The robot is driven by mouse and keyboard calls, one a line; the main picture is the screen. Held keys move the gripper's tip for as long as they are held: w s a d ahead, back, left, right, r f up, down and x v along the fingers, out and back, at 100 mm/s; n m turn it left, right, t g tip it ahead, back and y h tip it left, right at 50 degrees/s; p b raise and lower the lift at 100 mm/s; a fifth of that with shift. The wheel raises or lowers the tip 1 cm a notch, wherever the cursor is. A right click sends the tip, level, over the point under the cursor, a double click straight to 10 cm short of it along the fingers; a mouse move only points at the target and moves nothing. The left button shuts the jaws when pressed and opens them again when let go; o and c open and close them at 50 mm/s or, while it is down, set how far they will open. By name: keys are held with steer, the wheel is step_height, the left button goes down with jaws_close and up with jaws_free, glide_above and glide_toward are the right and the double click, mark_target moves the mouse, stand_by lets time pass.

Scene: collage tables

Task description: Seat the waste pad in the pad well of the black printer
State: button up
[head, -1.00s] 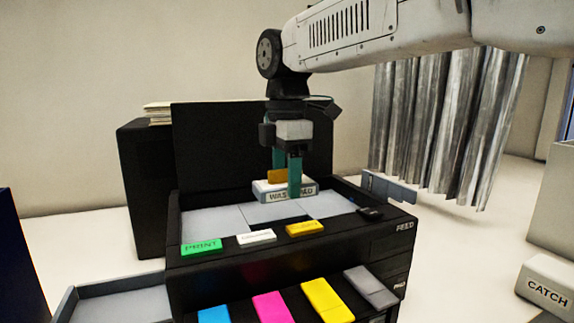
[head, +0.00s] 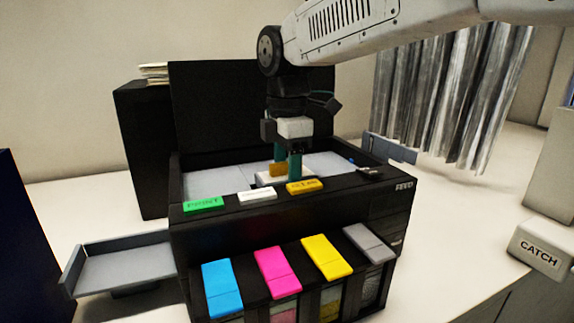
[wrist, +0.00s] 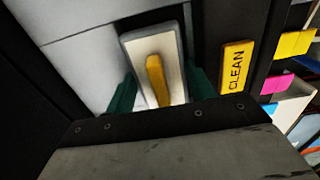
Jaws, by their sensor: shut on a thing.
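The black printer (head: 290,218) stands on the white table with its lid raised. My gripper (head: 286,172) points down into its open top. Its green fingers are shut on the waste pad (head: 265,180), a pale block with a yellow-orange grip bar. The pad is low inside the opening, its lower front hidden by the printer's front rim. In the wrist view the pad (wrist: 136,50) lies between the fingers (wrist: 160,92), with dark gaps at its far end and right side. I cannot tell whether it rests in the well or hangs just above it.
Grey panels (head: 215,178) line the opening. Green, white and yellow buttons sit on the front rim, the yellow one reading CLEAN (wrist: 236,68). Coloured cartridges (head: 278,272) stick out in front. A grey tray (head: 120,268) extends left. A CATCH box (head: 540,250) stands right.

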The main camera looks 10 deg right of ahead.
steer(key=o, duration=1.1)
steer(key=shift+r, duration=3.95)
